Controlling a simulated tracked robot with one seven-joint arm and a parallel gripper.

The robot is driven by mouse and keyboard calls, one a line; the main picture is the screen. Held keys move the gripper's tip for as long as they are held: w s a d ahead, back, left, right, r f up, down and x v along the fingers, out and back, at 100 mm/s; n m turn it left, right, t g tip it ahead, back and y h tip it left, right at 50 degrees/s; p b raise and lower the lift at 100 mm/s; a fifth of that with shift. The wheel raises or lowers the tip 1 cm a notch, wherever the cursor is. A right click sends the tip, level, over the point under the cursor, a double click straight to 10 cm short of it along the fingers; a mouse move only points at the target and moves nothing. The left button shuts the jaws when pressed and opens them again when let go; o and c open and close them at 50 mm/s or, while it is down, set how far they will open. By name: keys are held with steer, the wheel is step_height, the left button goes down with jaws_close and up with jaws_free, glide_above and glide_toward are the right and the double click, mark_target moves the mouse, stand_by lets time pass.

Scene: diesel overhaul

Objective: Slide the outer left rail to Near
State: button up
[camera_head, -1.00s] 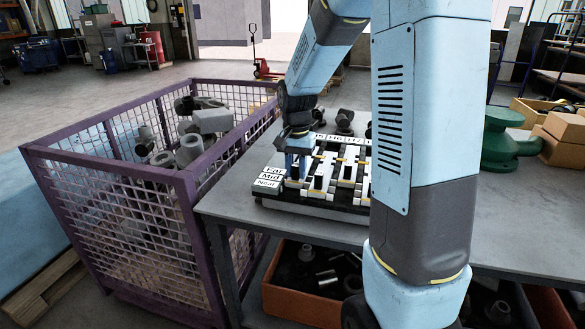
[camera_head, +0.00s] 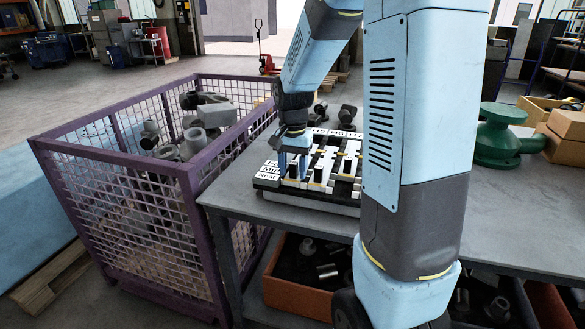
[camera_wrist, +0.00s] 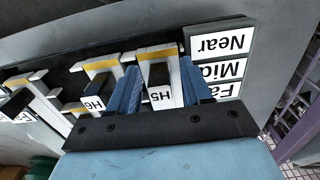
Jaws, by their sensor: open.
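The rail panel (camera_head: 315,203) lies on the grey table, with white sliding rails tipped in yellow. At its left edge stand the labels Near, Mid and Far, clearest in the wrist view, where the Near label (camera_wrist: 220,42) is at the top right. The outer left rail, marked H5 (camera_wrist: 160,98), is the rail closest to these labels. My gripper (camera_head: 291,172) is down at this rail. In the wrist view its blue fingers (camera_wrist: 160,88) stand open on either side of the H5 rail. Whether either finger touches it cannot be told.
The neighbouring H6 rail (camera_wrist: 93,102) is close beside one finger. A purple mesh cage (camera_head: 120,185) with metal parts stands left of the table. A green flanged part (camera_head: 498,140) stands on the table at right. An orange bin (camera_head: 298,290) is below.

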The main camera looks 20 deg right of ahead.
step_height(320, 180, up, 14)
steer(key=shift+f, duration=0.15)
stand_by(0.5)
stand_by(0.3)
steer(key=s+a+r+n+t, duration=0.1)
steer(key=s+n+t, duration=0.1)
steer(key=s, duration=0.8)
steer(key=s+a+r+n+t, duration=0.1)
steer(key=s+n+t, duration=0.2)
steer(key=s, duration=0.8)
steer(key=n, duration=0.2)
steer(key=shift+s+a+r+n+t, duration=0.15)
steer(key=shift+s+r+n+t, duration=0.05)
steer(key=shift+r+n+t, duration=0.1)
